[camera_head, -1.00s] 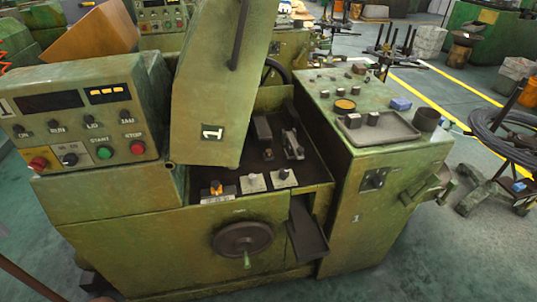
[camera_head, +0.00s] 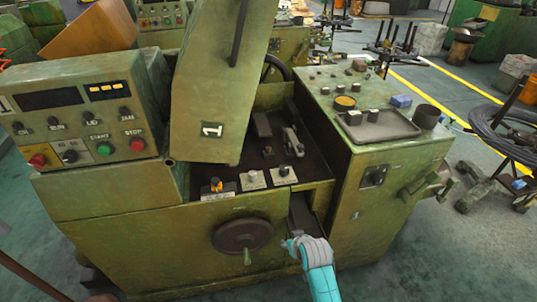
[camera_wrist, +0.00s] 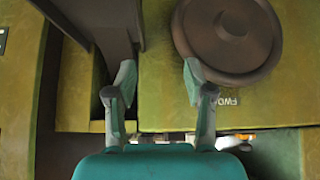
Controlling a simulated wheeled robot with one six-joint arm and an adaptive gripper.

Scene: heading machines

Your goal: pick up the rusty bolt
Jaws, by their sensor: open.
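I cannot make out the rusty bolt for certain in either view. Several small brown and dark pieces (camera_head: 359,67) lie on the green cabinet top, too small to identify. My gripper (camera_head: 292,243) is in front of the machine, by the dark chute (camera_head: 303,213) and right of the handwheel (camera_head: 243,236). In the wrist view my gripper (camera_wrist: 158,82) is open, with nothing between its fingers. The handwheel (camera_wrist: 228,32) and the dark chute (camera_wrist: 98,22) show beyond the fingers there. My gripper and arm hide the chute's lower end in the head view.
A grey tray (camera_head: 408,130) with two small parts, a dark cup (camera_head: 427,116), an amber dish (camera_head: 344,103) and a blue block (camera_head: 400,101) stand on the cabinet top. A raised green guard (camera_head: 211,90) stands over the work bay. Open floor lies at front right.

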